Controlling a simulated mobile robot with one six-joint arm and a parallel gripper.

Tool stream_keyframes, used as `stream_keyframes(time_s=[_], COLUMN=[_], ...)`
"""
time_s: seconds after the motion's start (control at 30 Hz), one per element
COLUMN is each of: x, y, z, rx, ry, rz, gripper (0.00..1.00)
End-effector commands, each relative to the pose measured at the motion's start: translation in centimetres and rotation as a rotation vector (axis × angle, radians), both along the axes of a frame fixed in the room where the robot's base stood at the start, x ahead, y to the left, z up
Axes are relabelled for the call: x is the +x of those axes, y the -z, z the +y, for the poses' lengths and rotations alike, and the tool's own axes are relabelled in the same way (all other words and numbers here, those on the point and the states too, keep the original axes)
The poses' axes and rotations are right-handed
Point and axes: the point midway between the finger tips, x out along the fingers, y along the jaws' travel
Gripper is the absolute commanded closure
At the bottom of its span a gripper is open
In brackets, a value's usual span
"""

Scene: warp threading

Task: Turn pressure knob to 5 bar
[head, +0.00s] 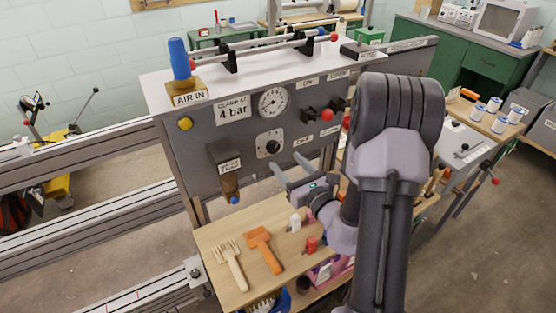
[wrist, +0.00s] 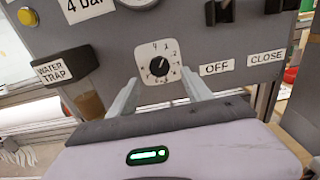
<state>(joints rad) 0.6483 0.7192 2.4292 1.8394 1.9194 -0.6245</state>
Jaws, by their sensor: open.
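The pressure knob (head: 271,146) is a small black knob on a white dial plate, on the grey panel below the pressure gauge (head: 273,102). In the wrist view the knob (wrist: 159,66) lies ahead, between and beyond my two fingers, with numbers around it. Its white pointer mark aims up and to the right; the exact number is too small to read. My gripper (head: 292,171) is open and empty, in front of the panel and slightly below the knob. It also shows in the wrist view (wrist: 160,92). The fingers do not visibly touch the knob.
The panel carries a "CLAMP AT 4 bar" label (head: 233,109), a yellow button (head: 185,124), a water trap (head: 226,170) at left and red-tipped levers (head: 318,114) at right. A wooden shelf (head: 215,262) below holds a fork-like comb (head: 232,263) and an orange tool (head: 262,249).

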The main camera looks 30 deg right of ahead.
Motion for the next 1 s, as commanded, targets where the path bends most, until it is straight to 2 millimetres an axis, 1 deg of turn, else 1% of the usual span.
stream_keyframes(time_s=[0.03,0.1,0.23,0.4,0.6,0.67,0.7,0.77,0.8,0.87,0.9,1.0], x=[1.3,2.9,4.9,5.9,5.9,5.9,5.9,5.9,5.9,5.9,5.9,5.9], y=[-0.2,-0.2,-0.2,-0.2,-0.2,-0.2,-0.2,-0.1,-0.1,-0.1,-0.1,-0.1], z=[0.2,0.2,0.2,0.2,0.2,0.2,0.2,0.2,0.2,0.2,0.2,0.2], rx=[-0.003,-0.002,-0.002,-0.001,0.0,-0.001,-0.001,-0.001,-0.001,-0.001,-0.001,0.0], ry=[-0.004,-0.004,-0.002,0.0,0.0,0.0,0.0,0.0,0.0,0.0,0.0,0.0], rz=[-0.002,-0.002,-0.001,0.0,0.001,0.001,0.001,0.001,0.001,0.001,0.001,0.001], gripper=[0.42,0.42,0.42,0.42,0.42,0.52,0.59,0.71,0.79,0.91,0.99,1.0])
